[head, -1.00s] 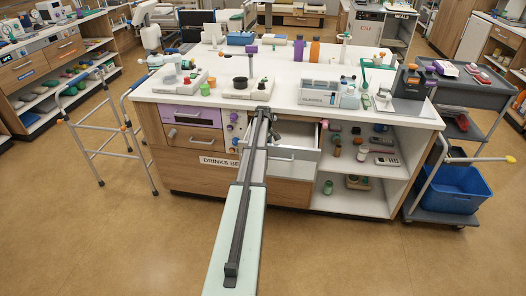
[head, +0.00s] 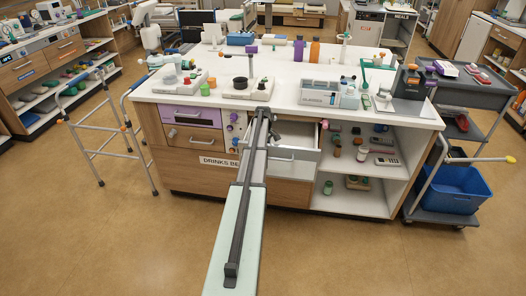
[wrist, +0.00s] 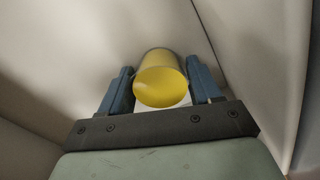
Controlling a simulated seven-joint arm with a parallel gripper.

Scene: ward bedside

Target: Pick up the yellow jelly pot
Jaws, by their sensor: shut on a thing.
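The yellow jelly pot (wrist: 160,82) is a small yellow cylinder in the wrist view, between the two blue fingers of my gripper (wrist: 158,92). The fingers are shut on its sides. Pale walls surround it, and what lies under the pot is hidden. In the head view my arm reaches forward to the open drawer (head: 293,153) in the bedside counter. The arm hides the fingertips and the pot there.
The white counter top (head: 225,93) above the drawer carries trays, bottles and a box marked glasses (head: 320,94). Open shelves (head: 375,172) with small items are right of the drawer. A walking frame (head: 95,130) stands left, and a trolley with a blue bin (head: 458,190) stands right.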

